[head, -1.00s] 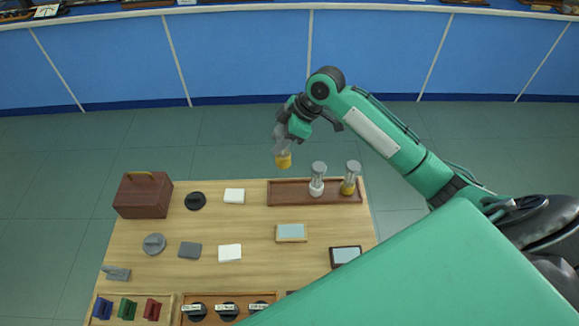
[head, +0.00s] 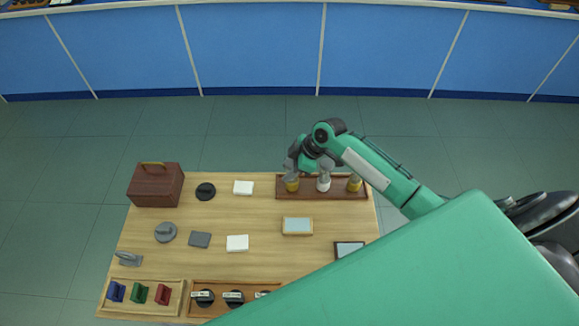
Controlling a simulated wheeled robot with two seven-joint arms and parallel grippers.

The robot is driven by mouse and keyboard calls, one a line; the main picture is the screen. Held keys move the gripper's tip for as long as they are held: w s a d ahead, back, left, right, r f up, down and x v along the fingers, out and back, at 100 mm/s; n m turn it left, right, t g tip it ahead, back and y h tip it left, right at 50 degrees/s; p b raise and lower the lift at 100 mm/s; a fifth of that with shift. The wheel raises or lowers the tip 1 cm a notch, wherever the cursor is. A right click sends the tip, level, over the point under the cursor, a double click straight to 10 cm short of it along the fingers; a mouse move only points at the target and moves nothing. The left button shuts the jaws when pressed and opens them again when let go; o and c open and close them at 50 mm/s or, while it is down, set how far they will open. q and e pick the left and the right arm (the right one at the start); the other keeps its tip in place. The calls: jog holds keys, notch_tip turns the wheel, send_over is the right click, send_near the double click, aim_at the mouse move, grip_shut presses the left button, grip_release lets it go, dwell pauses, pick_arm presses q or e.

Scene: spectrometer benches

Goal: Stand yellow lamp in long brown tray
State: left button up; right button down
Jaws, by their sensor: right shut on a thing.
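The long brown tray (head: 308,194) lies along the back edge of the wooden table. My right gripper (head: 292,172) is shut on a yellow lamp (head: 292,185) over the tray's left end. The lamp looks upright, its yellow part low and its upper part hidden by the gripper. I cannot tell whether it touches the tray floor. A white lamp (head: 324,185) stands in the middle of the tray, and another yellow lamp (head: 354,184) stands at its right, both partly covered by my arm. My left gripper is not in view.
A brown case (head: 155,188) and a black disc (head: 205,191) are at the back left. A framed plate (head: 297,226) lies in front of the tray. White pads (head: 237,243) and grey pieces lie mid-table. Trays with coloured blocks (head: 139,292) and black knobs line the front.

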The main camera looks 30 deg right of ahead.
jog(key=c, duration=0.9)
grip_release()
jog(key=shift+f, duration=0.1)
jog(key=shift+d+r, duration=0.15)
jog(key=shift+r, duration=0.2)
jog(key=b+v, duration=0.2)
jog(key=v, duration=0.9)
jog(key=shift+s+r, duration=0.15)
jog(key=shift+r, duration=0.1)
